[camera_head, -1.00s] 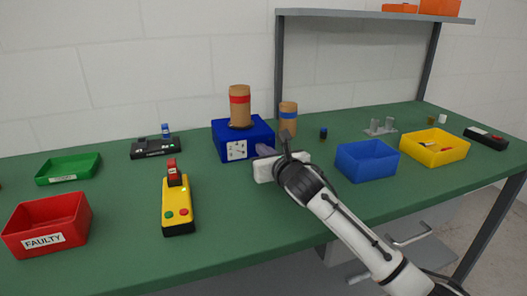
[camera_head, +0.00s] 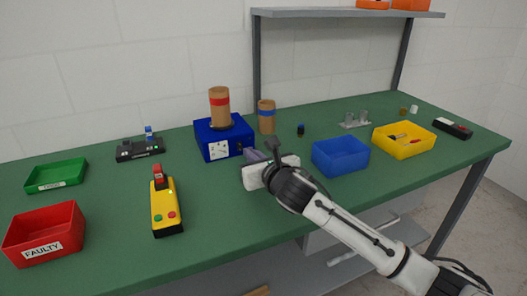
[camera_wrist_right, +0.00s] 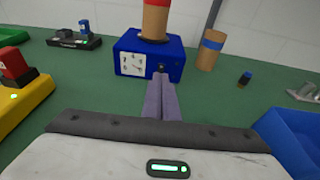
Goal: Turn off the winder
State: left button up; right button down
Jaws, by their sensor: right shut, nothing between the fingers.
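The winder is the blue box (camera_head: 224,142) with a white dial on its front and a brown spool with a red band (camera_head: 219,106) upright on top. It also shows in the right wrist view (camera_wrist_right: 133,41), where a small dark knob (camera_wrist_right: 162,69) is on its front, right of the dial. My right gripper (camera_head: 250,155) is shut and empty. Its purple-grey fingertips (camera_wrist_right: 160,82) point at the box front, just below the knob; I cannot tell whether they touch it. My left gripper is not in view.
A blue bin (camera_head: 340,156) stands right of my right gripper, with a yellow bin (camera_head: 404,140) beyond. A brown spool with a blue band (camera_head: 266,117) stands beside the winder. A yellow button box (camera_head: 166,204), red FAULTY bin (camera_head: 44,234) and green tray (camera_head: 56,175) are left.

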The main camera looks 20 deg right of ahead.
jog(key=v, duration=0.3)
jog(key=r+v, duration=0.1)
jog(key=v, duration=0.2)
jog(key=shift+s+r, duration=0.15)
jog(key=shift+s, duration=0.15)
